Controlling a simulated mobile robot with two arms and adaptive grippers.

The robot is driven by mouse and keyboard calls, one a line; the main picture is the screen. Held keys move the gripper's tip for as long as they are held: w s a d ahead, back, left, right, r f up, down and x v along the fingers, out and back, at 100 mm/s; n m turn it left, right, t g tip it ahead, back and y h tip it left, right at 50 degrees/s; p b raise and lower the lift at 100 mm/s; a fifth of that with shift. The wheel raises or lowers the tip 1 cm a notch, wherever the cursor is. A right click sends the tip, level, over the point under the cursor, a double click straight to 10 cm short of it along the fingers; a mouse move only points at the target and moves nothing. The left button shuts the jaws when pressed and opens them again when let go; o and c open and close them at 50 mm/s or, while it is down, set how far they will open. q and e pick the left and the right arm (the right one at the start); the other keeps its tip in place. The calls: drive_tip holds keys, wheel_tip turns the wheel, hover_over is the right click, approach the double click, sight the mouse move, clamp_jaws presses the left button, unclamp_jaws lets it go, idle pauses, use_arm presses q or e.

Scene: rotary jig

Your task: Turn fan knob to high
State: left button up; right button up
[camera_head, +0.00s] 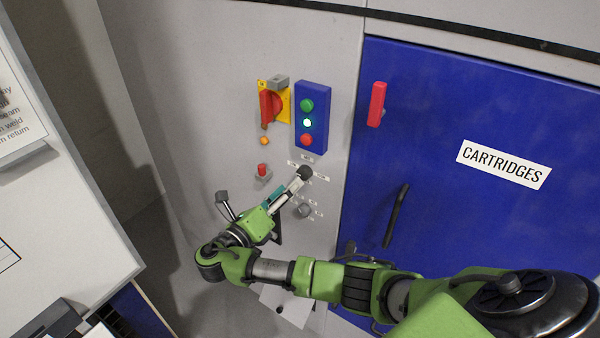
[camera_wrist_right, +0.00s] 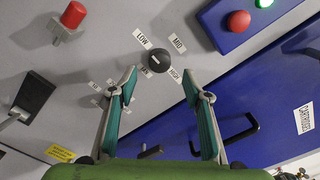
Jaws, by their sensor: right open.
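The fan knob is the dark round knob (camera_head: 305,172) on the grey panel, with small labels around it. My right gripper (camera_head: 297,184) reaches up to the knob from the lower left. In the wrist view the gripper (camera_wrist_right: 160,87) is open, with the knob ahead between and slightly beyond its fingertips. Contact is not visible. My left gripper is out of view.
A smaller grey knob (camera_head: 304,210) sits just below. Right is a blue CARTRIDGES door with a black handle (camera_head: 396,215) and red latch (camera_head: 377,103).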

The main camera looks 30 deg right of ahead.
sight(301, 175)
drive_tip(key=p+x, duration=0.1)
drive_tip(key=x, duration=0.5)
drive_tip(key=shift+w+d, duration=0.1)
drive_tip(key=shift+d, duration=0.2)
drive_tip(key=c, duration=1.1)
